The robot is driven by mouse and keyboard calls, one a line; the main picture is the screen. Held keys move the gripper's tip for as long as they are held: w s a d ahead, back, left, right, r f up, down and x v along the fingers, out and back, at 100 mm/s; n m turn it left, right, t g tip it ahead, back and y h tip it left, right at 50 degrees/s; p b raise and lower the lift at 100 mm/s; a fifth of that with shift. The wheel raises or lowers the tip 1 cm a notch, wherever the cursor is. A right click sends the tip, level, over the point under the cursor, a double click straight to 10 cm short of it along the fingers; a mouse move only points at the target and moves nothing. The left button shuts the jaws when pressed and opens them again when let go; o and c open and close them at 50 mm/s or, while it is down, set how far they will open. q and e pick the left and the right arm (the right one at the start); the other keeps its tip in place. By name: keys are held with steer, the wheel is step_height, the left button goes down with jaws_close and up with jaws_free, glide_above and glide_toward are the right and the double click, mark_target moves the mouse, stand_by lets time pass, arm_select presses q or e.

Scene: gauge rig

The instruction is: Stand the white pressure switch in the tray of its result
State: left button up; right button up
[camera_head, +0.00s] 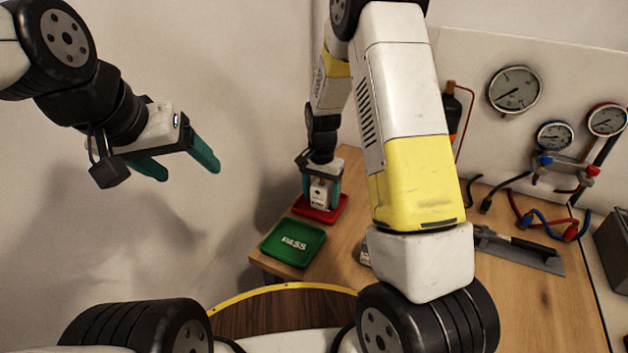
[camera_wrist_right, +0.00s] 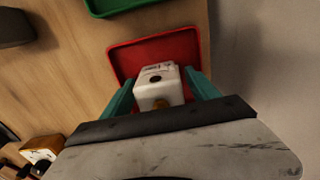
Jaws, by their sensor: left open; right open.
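The white pressure switch (camera_head: 319,194) stands upright in the red tray (camera_head: 335,213), as far as the head view shows. My right gripper (camera_head: 320,190) is over the red tray, its teal fingers open on either side of the switch. In the right wrist view the switch (camera_wrist_right: 158,86) lies between the fingers of my right gripper (camera_wrist_right: 160,92), with the red tray (camera_wrist_right: 128,57) behind it. The green tray (camera_head: 293,242), marked PASS, sits beside the red one, nearer to me. The red tray's label is hidden. My left gripper (camera_head: 189,165) is open and empty at the left, in the air.
My right arm covers the middle of the table (camera_head: 519,310). A flat grey metal tool (camera_head: 520,250) lies right of it, with red and blue hoses (camera_head: 547,226) behind. Round gauges (camera_head: 514,89) hang on the back panel. The green tray is near the table's left corner.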

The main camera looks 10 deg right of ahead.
mark_target(321, 183)
step_height(321, 183, up, 12)
steer(key=shift+r, duration=0.25)
steer(key=s+d+r+n+t+y, duration=0.1)
steer(key=s+r+n+t, duration=0.2)
steer(key=s+r, duration=0.5)
steer(key=s+d+r+n+t+y, duration=0.1)
steer(key=s+r+n+t, duration=0.2)
steer(key=s+r, duration=0.5)
steer(key=s+n, duration=0.1)
steer(key=s, duration=0.7)
steer(key=shift+d, duration=0.35)
steer(key=shift+r, duration=0.15)
